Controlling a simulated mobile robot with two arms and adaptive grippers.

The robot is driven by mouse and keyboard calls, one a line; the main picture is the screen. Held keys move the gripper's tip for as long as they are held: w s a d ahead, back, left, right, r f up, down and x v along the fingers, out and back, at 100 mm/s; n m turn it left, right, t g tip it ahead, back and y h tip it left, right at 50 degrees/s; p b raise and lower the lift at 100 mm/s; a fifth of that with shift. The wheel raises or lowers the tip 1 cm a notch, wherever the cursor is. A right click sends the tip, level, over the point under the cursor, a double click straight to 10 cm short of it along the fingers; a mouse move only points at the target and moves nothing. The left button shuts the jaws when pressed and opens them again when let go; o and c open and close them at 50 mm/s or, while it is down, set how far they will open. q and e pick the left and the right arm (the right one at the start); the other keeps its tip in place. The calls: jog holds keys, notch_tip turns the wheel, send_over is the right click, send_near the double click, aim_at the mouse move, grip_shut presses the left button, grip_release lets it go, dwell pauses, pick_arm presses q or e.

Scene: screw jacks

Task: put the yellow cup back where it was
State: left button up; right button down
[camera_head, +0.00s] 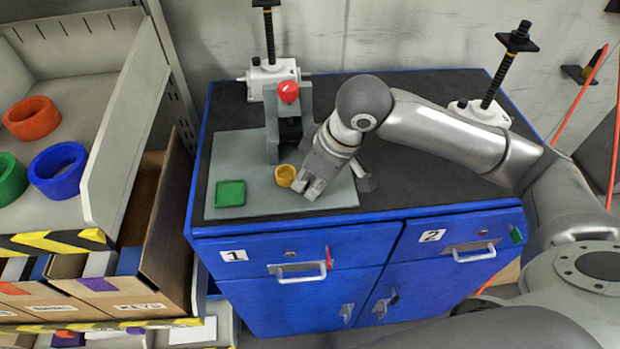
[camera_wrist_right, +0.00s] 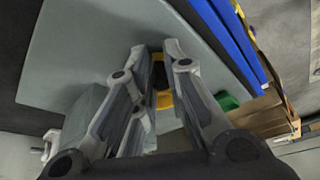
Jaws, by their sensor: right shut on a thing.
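The yellow cup (camera_head: 285,175) is a small round cup at the middle of the grey plate (camera_head: 255,197) on the cabinet top. My right gripper (camera_head: 304,185) reaches in from the right and is shut on the cup's right side. In the right wrist view, yellow parts of the cup (camera_wrist_right: 164,100) show between and behind the fingers (camera_wrist_right: 157,54), which hide much of it. I cannot tell if the cup rests on the plate or is slightly above it. My left gripper is not in view.
A green square tray (camera_head: 230,193) lies left of the cup. A grey press with a red knob (camera_head: 288,92) stands behind it. Screw jacks stand at the back (camera_head: 270,72) and back right (camera_head: 484,108). A shelf with colored rings (camera_head: 58,170) borders the left.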

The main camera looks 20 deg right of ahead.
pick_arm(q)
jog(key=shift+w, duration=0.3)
pick_arm(e)
jog(key=c, duration=1.5)
grip_release()
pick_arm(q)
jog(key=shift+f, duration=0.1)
pick_arm(e)
jog(key=v, duration=1.2)
